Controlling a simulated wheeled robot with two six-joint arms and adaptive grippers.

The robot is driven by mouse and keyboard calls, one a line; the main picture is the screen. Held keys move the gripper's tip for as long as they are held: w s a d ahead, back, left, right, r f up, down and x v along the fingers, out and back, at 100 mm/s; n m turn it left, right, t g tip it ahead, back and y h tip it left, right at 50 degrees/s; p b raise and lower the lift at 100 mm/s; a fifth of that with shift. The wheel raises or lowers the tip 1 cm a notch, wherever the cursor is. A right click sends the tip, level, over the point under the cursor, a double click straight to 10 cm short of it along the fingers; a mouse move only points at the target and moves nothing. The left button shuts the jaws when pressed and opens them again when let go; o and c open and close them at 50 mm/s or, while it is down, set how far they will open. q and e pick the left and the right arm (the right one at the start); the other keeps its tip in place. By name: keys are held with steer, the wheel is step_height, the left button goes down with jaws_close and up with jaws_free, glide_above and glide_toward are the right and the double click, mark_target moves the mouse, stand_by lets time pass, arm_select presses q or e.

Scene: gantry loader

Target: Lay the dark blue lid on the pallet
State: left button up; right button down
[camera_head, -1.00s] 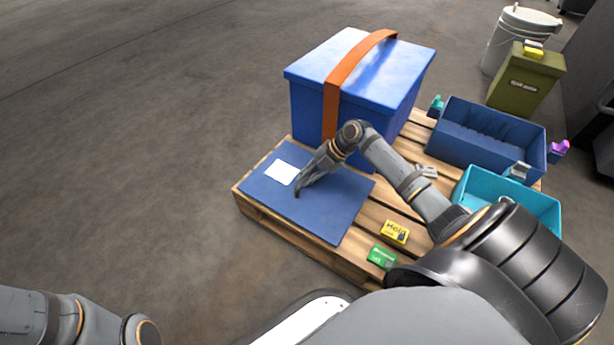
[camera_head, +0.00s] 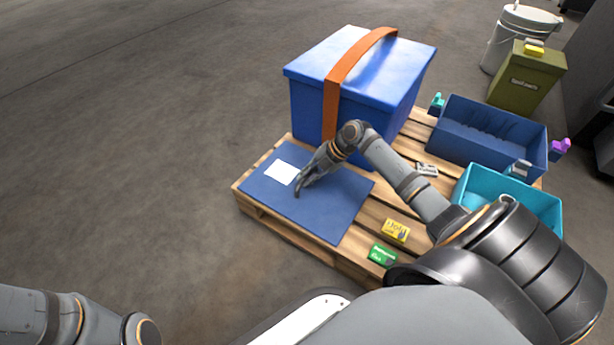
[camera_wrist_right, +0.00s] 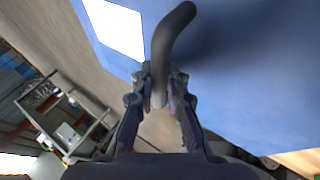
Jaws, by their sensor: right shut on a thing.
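The dark blue lid (camera_head: 328,205) is a flat panel with a white label (camera_head: 282,172). It lies flat over the front left part of the wooden pallet (camera_head: 372,220); I cannot tell whether it fully touches the boards. My right gripper (camera_head: 298,190) is over the lid's middle. In the right wrist view the gripper (camera_wrist_right: 162,95) is shut on the lid's dark curved handle (camera_wrist_right: 172,35), and the lid (camera_wrist_right: 260,80) fills the upper right. My left gripper is out of view; only part of the left arm shows at the bottom left.
A big blue box (camera_head: 395,75) with an orange strap stands on the pallet behind the lid. A navy bin (camera_head: 488,140) and a teal bin (camera_head: 510,190) are at the right. Yellow (camera_head: 397,231) and green (camera_head: 382,255) cards lie on the boards. The floor at left is clear.

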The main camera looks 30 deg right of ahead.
steer(key=c, duration=1.3)
jaws_free()
steer(key=v, duration=0.7)
steer(key=shift+d+r, duration=0.1)
steer(key=shift+r, duration=0.15)
